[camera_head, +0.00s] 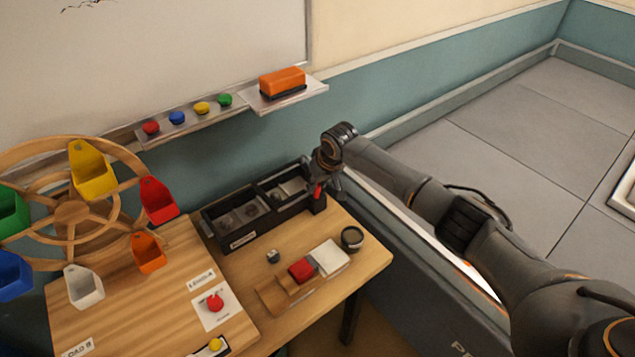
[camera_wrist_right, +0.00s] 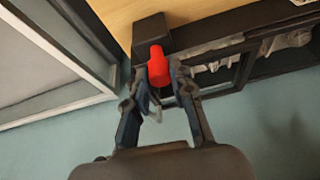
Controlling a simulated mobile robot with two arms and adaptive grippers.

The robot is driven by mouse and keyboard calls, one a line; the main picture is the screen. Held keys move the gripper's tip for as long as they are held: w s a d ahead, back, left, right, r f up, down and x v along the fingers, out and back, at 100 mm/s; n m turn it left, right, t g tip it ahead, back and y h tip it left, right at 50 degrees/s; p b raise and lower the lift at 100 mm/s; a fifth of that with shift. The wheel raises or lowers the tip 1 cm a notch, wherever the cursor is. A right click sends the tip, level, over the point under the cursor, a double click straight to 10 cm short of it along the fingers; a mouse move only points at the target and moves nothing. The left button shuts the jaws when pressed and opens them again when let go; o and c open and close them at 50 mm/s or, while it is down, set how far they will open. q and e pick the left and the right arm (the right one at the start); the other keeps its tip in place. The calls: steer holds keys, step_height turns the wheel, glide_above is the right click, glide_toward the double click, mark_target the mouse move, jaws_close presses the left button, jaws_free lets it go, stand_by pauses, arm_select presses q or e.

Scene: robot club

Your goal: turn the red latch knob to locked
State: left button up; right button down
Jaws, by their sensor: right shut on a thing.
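The red latch knob (camera_head: 318,190) is at the right end of a long black box (camera_head: 243,238) on the wooden table. My right gripper (camera_head: 326,178) reaches down over that end and is shut on the knob. In the right wrist view the red knob (camera_wrist_right: 158,66) sits between the two fingertips of my right gripper (camera_wrist_right: 159,78), in front of a dark block (camera_wrist_right: 151,34). The fingers hide part of the knob, and I cannot read its turn position. My left gripper is not in view.
A wooden wheel (camera_head: 70,211) with coloured bins stands at the left. A tray with a red block (camera_head: 302,270), a white block (camera_head: 329,257) and a dark round cup (camera_head: 352,238) are on the table. A shelf with an orange eraser (camera_head: 282,80) is above, behind my arm.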

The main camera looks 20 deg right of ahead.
steer(key=m+p, duration=0.1)
steer(key=p, duration=0.1)
steer(key=m+h+p, duration=0.1)
steer(key=m+p, duration=0.1)
steer(key=shift+a+r, duration=0.2)
steer(key=m+h+p, duration=0.1)
steer(key=m, duration=0.1)
steer(key=shift+f+m, duration=0.1)
steer(key=shift+m, duration=0.3)
steer(key=shift+f+m+h+p, duration=0.1)
steer(key=shift+m+h+p, duration=0.4)
steer(key=shift+m, duration=0.8)
steer(key=c, duration=1.1)
jaws_free()
steer(key=v, duration=1.2)
steer(key=shift+w+a, duration=0.2)
steer(key=shift+a, duration=0.05)
